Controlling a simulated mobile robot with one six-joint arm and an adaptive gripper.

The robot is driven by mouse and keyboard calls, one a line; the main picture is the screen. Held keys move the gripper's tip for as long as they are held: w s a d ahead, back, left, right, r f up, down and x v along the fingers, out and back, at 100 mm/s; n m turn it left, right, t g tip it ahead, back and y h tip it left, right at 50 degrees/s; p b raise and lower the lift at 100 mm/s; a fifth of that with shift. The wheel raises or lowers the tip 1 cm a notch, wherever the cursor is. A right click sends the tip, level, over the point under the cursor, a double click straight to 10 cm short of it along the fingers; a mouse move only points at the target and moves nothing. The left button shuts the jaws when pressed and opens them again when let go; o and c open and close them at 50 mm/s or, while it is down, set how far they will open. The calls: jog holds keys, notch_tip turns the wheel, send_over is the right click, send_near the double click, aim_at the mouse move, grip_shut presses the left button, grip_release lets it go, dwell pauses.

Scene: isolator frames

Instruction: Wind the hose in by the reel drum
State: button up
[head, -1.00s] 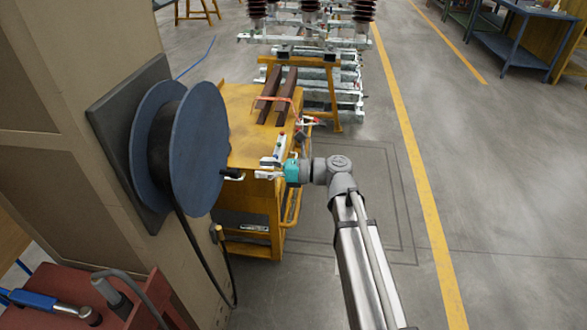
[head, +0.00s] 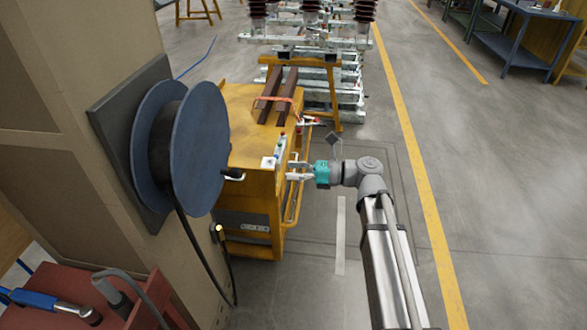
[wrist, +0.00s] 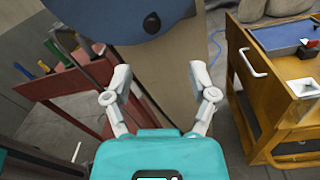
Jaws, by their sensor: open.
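The reel drum (head: 200,150) is a blue disc pair with dark hose wound between, on a black plate on the beige pillar. Its black crank handle (head: 234,174) sticks out from the right side of the front disc. The dark hose (head: 191,240) hangs from the drum down along the pillar. My gripper (head: 291,170) is open and empty, to the right of the handle with a clear gap. In the wrist view the drum's lower edge (wrist: 120,18) shows at the top, beyond my two spread fingers, with a round dark-centred part (wrist: 152,23) on it.
A yellow cart (head: 258,135) stands behind and beside the drum, carrying brown bars; its side handle is close to my gripper. A red bench (head: 135,300) with tools is at the lower left. The floor on the right is open.

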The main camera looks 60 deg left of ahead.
jog(key=shift+a, duration=0.1)
jog(key=c, duration=0.6)
jog(key=shift+a+r+n, duration=0.1)
jog(key=shift+a+n, duration=0.1)
jog(key=shift+n, duration=0.7)
grip_shut()
jog(key=w+a+n+h+p, duration=0.1)
jog(key=a+n, duration=0.2)
jog(key=n, duration=0.8)
jog(key=w+a+r+n+h+p, duration=0.1)
jog(key=a+n, duration=0.2)
jog(key=n, duration=0.9)
jog(key=shift+r+g+h, duration=0.15)
jog(key=shift+g+h, duration=0.15)
jog(key=shift+g, duration=0.1)
